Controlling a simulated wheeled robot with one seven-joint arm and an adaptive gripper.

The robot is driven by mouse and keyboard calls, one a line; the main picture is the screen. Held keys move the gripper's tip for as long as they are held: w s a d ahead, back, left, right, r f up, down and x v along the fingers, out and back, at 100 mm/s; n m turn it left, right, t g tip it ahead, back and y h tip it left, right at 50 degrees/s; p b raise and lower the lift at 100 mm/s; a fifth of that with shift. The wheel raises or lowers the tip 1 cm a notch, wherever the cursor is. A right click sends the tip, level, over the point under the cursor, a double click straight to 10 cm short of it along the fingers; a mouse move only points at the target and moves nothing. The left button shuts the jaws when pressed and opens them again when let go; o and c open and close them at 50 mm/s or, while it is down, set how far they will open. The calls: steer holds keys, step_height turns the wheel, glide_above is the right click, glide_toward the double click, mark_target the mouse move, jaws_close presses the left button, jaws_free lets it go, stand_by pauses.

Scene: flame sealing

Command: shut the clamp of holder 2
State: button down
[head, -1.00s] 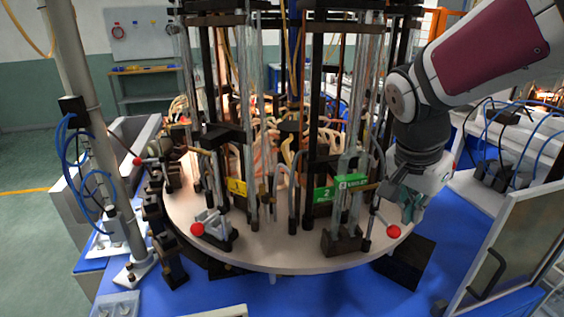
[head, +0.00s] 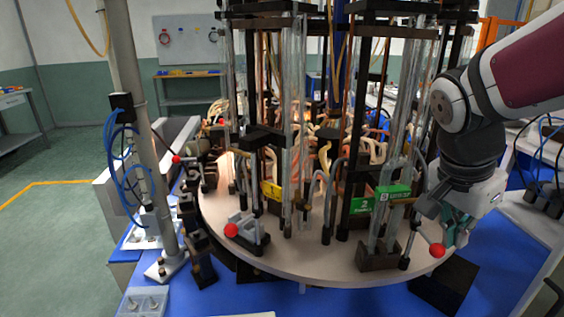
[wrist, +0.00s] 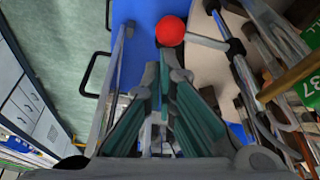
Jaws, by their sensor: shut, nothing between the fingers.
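The green plate marked 2 (head: 361,206) hangs at the front right of the round table, beside the glass tubes of holder 2. The clamp's red ball knob (head: 437,250) is at the table's right front edge, on a thin lever running left to a dark post (head: 405,262). My gripper (head: 446,236) is shut and empty, close to the knob. In the wrist view the fingertips (wrist: 165,62) meet just short of the knob (wrist: 170,31), and the lever (wrist: 206,41) runs to the right from it. I cannot tell whether fingertips and knob touch.
A second clamp with a red knob (head: 231,230) sits by the yellow plate (head: 272,191) at front left. A post with blue hoses (head: 140,150) stands left of the round table (head: 300,262). Tall glass tubes and black columns crowd the table.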

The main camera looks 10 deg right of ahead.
steer(key=shift+d, duration=0.1)
step_height(320, 180, up, 10)
steer(key=shift+p, duration=0.45)
steer(key=shift+d+r, duration=0.1)
steer(key=s+a+f+n+t+y+p, duration=0.1)
steer(key=s+a+f+n+y, duration=0.1)
steer(key=s+a+n, duration=0.4)
steer(key=s+a+f+n+t+y+p, duration=0.1)
steer(key=s+a+f+n+t+p, duration=0.1)
steer(key=s+a+n, duration=0.4)
steer(key=f+n, duration=0.1)
steer(key=n, duration=0.1)
steer(key=shift+a+f+n+y, duration=0.15)
steer(key=shift+f+n+y, duration=0.15)
steer(key=shift+n+y, duration=0.1)
